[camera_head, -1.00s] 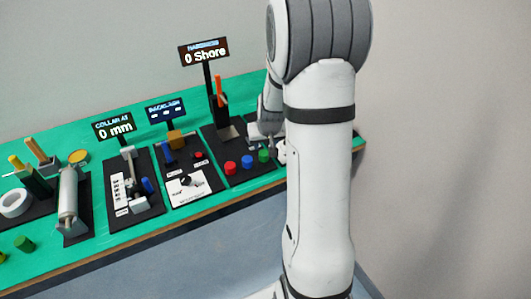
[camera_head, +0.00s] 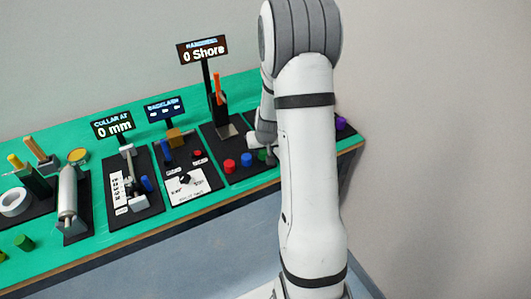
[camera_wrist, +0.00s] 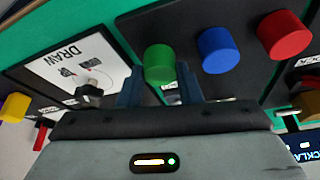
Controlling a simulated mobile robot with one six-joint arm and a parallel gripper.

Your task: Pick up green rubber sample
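The green rubber sample (camera_wrist: 159,62) is a short upright cylinder on a dark board in the wrist view. A blue cylinder (camera_wrist: 218,49) stands right beside the right finger, and a red cylinder (camera_wrist: 285,36) stands further right. In the head view my gripper is mostly hidden.
The hardness display (camera_head: 203,51) and its post stand behind the samples. A white card with a black knob (camera_wrist: 75,65) lies left of the green sample in the wrist view. A purple object (camera_head: 340,123) stands near the bench's right end.

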